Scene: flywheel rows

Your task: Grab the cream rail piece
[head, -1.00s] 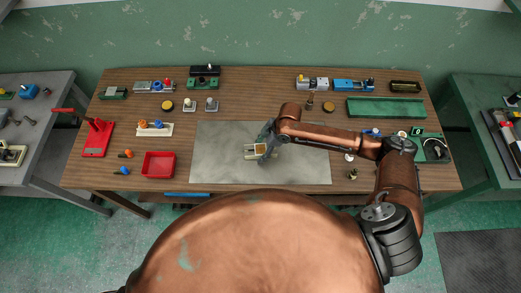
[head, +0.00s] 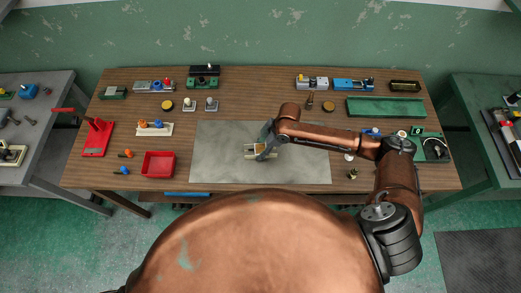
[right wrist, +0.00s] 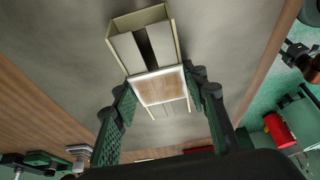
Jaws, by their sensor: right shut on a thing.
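The cream rail piece (right wrist: 160,87), pale-rimmed with a tan face, is between the fingers of my right gripper (right wrist: 165,103), which is shut on it. A cream-walled channel (right wrist: 128,24) with grey strips and a dark slot extends beyond it in the right wrist view. I cannot tell whether the two are joined. In the head view the cream walls (head: 248,153) show on the grey mat (head: 215,150), with my right gripper (head: 262,153) at their right part, hiding some of the piece. My left gripper is not in view.
A red tray (head: 159,164) stands left of the mat. A green tray (head: 385,108) and blue and grey fixtures (head: 348,85) stand at the back right. Small parts line the table's back and left. The mat is bare around the piece.

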